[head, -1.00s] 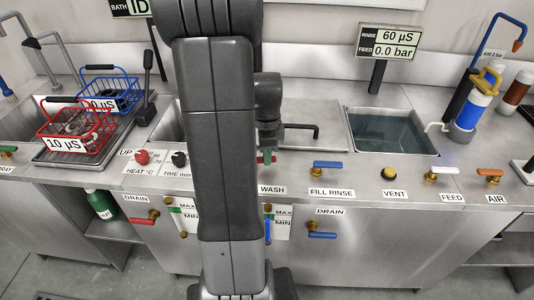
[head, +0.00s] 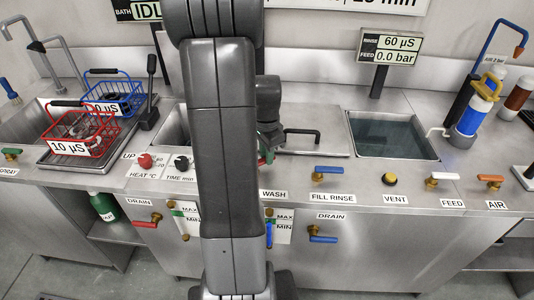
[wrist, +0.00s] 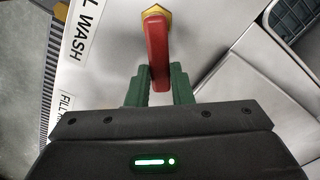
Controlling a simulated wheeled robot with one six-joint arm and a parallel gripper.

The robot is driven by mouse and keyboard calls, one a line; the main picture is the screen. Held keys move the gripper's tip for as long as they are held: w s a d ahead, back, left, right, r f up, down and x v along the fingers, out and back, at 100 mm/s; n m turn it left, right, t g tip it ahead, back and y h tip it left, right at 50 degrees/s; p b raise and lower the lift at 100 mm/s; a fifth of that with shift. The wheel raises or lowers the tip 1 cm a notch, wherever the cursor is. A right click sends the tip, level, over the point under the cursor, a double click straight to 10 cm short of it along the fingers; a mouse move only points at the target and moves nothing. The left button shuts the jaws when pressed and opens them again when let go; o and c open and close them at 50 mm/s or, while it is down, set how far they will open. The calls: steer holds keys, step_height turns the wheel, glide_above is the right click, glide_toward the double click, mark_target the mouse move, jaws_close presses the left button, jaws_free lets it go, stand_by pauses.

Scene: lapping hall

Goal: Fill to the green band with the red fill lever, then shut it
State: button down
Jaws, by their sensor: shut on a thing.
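The red fill lever (wrist: 157,48) sits on a brass hub by the WASH label in the wrist view. Its handle end is between the two green fingertips of my gripper (wrist: 159,88), which are shut on it. In the head view my gripper (head: 266,157) is at the counter's front edge, largely hidden behind my arm. A level gauge marked MAX and MIN (head: 281,227) is on the front panel below, with a blue column (head: 268,234) beside my arm.
The blue FILL RINSE lever (head: 329,170), yellow VENT knob (head: 389,180), white FEED lever (head: 441,176) and orange AIR lever (head: 490,178) line the front edge. A red drain lever (head: 146,223) and blue drain lever (head: 322,239) are below. The rinse basin (head: 434,157) holds water.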

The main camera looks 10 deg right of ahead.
steer(key=c, duration=1.3)
jaws_free()
step_height(320, 180, up, 14)
steer(key=shift+f+p, duration=0.1)
steer(key=shift+p, duration=0.5)
